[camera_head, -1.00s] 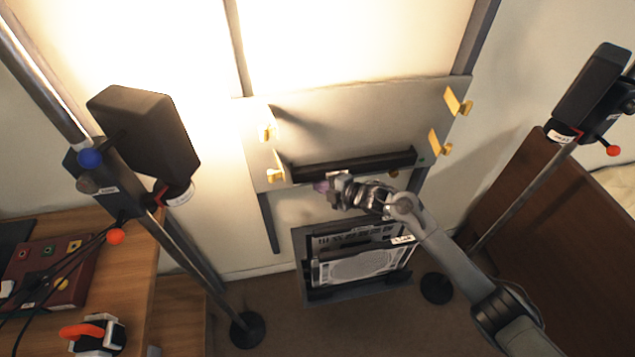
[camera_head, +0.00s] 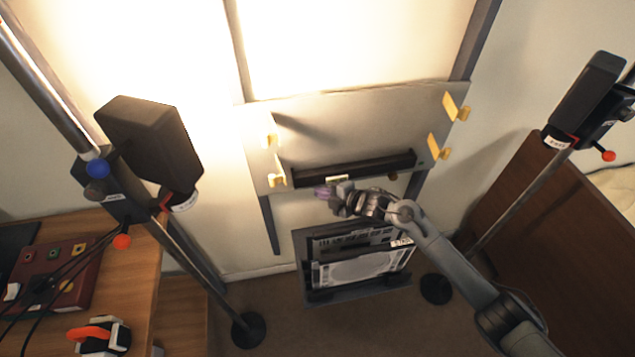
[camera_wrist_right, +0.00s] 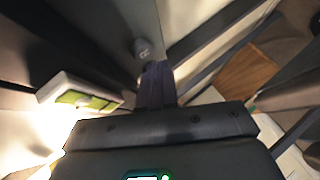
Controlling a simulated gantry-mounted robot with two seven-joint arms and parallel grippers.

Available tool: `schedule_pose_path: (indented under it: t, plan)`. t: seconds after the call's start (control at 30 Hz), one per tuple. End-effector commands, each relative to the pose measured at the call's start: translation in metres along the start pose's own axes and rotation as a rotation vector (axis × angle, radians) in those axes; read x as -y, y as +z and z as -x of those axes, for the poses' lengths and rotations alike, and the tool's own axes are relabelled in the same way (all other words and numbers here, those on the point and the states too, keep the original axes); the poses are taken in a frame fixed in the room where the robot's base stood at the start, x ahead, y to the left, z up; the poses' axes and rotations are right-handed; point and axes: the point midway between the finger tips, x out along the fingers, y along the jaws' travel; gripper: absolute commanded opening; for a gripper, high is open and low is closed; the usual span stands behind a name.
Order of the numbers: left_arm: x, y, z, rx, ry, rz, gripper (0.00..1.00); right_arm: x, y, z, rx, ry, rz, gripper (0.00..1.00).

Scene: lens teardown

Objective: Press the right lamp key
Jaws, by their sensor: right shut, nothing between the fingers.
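My right gripper (camera_head: 324,192) is at the lower edge of the grey panel, just below the dark ledge. Its purple fingers are together and hold nothing. In the right wrist view the shut fingers (camera_wrist_right: 157,68) point at a small grey round knob marked R (camera_wrist_right: 143,48), which looks like the right lamp key. The knob is just beyond the fingertips; I cannot tell whether they touch it. In the head view I cannot make out this knob near the gripper. The right lamp (camera_head: 588,95) stands at the far right, the left lamp (camera_head: 150,145) at the left. My left gripper is out of view.
The grey panel (camera_head: 350,125) has yellow hooks on both sides and a dark ledge (camera_head: 355,168) along its bottom. A rack (camera_head: 358,290) with flat framed plates stands below. A desk (camera_head: 150,265) with a red-brown box (camera_head: 75,262) and cables is at left. A wooden board (camera_head: 530,215) is at right.

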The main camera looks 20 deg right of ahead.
Motion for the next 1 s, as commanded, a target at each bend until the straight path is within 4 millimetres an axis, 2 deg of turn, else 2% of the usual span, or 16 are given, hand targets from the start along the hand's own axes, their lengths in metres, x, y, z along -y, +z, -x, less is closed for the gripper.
schedule_pose_path:
  t: [0.33,0.8,1.0]
  plan:
    - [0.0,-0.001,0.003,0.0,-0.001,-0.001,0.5,0.001,-0.002,0.002,-0.001,0.0,0.001,0.0]
    - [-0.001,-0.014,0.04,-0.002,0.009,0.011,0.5,0.021,-0.025,0.033,-0.003,-0.002,0.001,0.0]
    - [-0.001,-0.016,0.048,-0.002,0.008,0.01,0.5,0.028,-0.03,0.041,-0.002,-0.001,0.001,0.0]
